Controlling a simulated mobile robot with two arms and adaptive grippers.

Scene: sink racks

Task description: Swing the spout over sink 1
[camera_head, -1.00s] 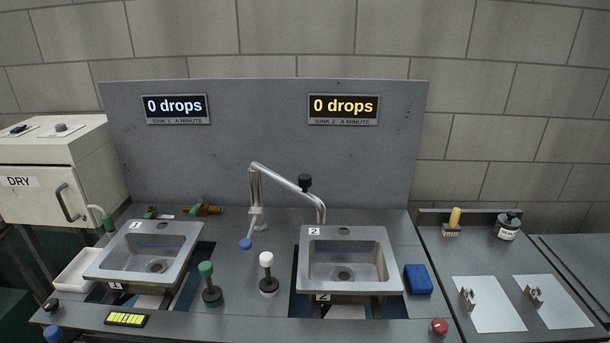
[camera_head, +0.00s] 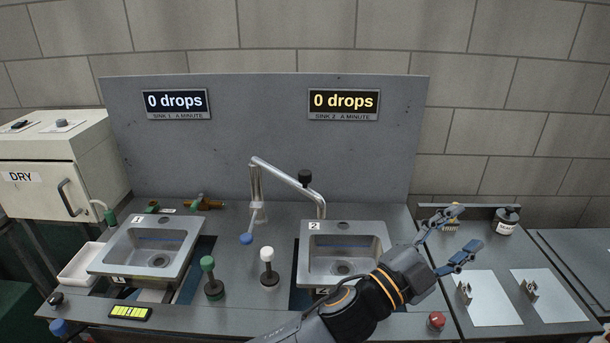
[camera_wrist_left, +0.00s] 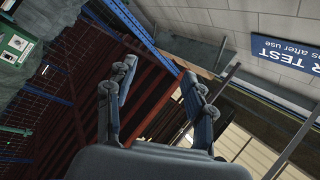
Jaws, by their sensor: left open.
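The silver spout (camera_head: 286,175) rises from the back of the counter. It slants right, and its tip hangs at the back edge of sink 2 (camera_head: 311,262). A black knob (camera_head: 305,177) sits on the spout's arm. Sink 1 (camera_head: 180,226) is on the left, with no spout over it. My left gripper (camera_head: 465,230) is open and empty, right of sink 2 and well apart from the spout. Its two fingers also show in the left wrist view (camera_wrist_left: 160,88), with nothing between them. My right gripper is not in view.
Green (camera_head: 207,264) and white (camera_head: 266,254) knobs stand between the sinks. A red button (camera_head: 436,321) is at the front.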

